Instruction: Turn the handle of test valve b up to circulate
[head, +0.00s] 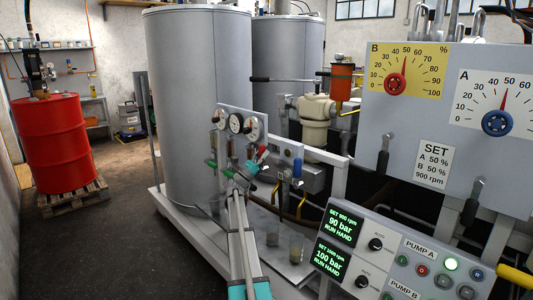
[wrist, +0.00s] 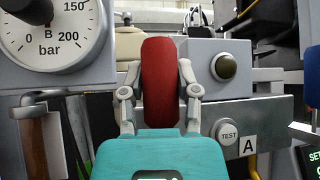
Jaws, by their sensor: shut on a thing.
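A red handle (wrist: 161,80) stands upright between the two fingers of my gripper (wrist: 160,92) in the wrist view, and the gripper is shut on it. In the head view my gripper (head: 252,170) reaches the valve panel, and the red handle (head: 262,153) shows at its tip, tilted to the upper right. Gauge B (wrist: 50,35) is at the upper left in the wrist view. A TEST button (wrist: 227,132) with a plate marked A is to the right of the fingers. The foot of the red handle is hidden behind the gripper, and I see no label for it.
A blue handle (head: 297,168) hangs right of the red one, and a green handle (head: 211,163) is to the left. Gauges (head: 236,123) sit above. Glass beakers (head: 296,247) stand on the ledge below. A control box (head: 385,255) is at the right front.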

